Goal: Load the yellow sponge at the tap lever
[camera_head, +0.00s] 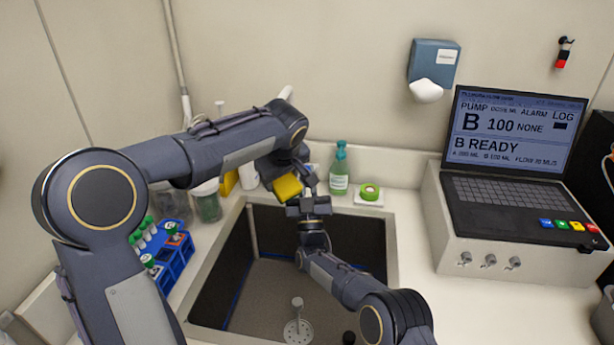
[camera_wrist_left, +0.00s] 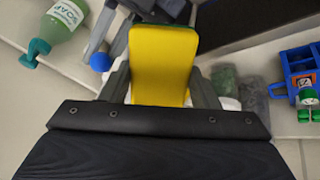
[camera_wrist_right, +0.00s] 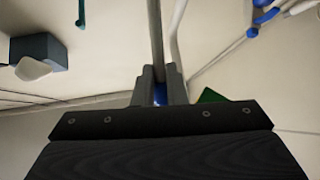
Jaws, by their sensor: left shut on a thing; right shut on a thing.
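The yellow sponge (camera_head: 287,188) is held above the back of the sink by my left gripper (camera_wrist_left: 161,88). In the left wrist view the sponge (camera_wrist_left: 163,62) stands between both fingers, its yellow face toward the camera and a green edge at its top. My right gripper (camera_head: 309,188) is just right of the sponge. In the right wrist view it is shut around a thin grey bar (camera_wrist_right: 156,35) with a blue part (camera_wrist_right: 160,95), which looks like the tap lever. A green corner (camera_wrist_right: 210,96) shows beside its finger. My left arm hides most of the tap in the head view.
The dark sink (camera_head: 392,250) lies below both grippers. A blue tube rack (camera_head: 172,260) and jars (camera_head: 207,203) are left. A laptop (camera_head: 510,145) sits on a box at right.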

